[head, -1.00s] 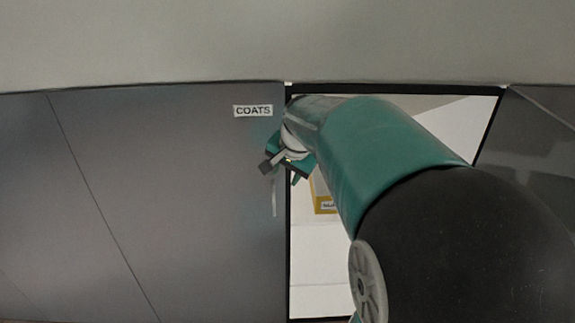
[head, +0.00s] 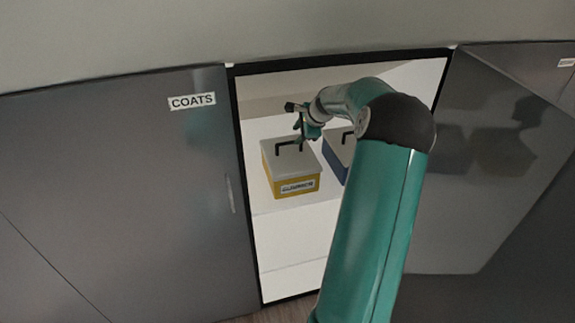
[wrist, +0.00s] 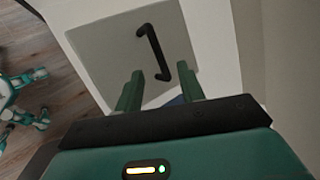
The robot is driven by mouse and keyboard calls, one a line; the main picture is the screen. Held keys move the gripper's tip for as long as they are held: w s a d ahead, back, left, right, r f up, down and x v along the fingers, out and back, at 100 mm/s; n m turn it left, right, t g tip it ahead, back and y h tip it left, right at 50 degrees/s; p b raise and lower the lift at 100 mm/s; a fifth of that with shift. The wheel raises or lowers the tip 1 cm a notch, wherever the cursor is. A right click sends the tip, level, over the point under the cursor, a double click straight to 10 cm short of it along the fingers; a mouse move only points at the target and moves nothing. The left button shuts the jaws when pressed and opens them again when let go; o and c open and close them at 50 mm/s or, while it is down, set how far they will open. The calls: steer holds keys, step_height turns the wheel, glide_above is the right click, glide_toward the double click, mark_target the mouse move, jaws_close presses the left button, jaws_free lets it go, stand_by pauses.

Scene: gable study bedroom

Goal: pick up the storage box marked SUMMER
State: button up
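A yellow storage box (head: 291,184) with a grey lid and a black bar handle (head: 288,143) stands on the white shelf inside the open cupboard. Its front label looks like SUMMER, though the print is blurred. My gripper (head: 302,136) is just above the lid, close to the handle. In the wrist view the grey lid (wrist: 103,60) and the handle (wrist: 153,52) show ahead of my gripper (wrist: 158,82). Its two fingers are apart with nothing between them. The handle lies just beyond the fingertips; I cannot tell the exact gap.
A blue box (head: 333,158) with a grey lid stands to the right, partly hidden by my arm. The grey door marked COATS (head: 140,190) is left of the opening. Another grey panel (head: 500,160) is on the right. The black frame (head: 340,62) bounds the opening.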

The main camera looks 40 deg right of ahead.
mark_target(290, 143)
steer(key=x, duration=0.8)
steer(key=shift+w+f, duration=0.1)
steer(key=shift+f, duration=0.15)
jaws_close()
steer(key=shift+f, duration=0.1)
stand_by(1.0)
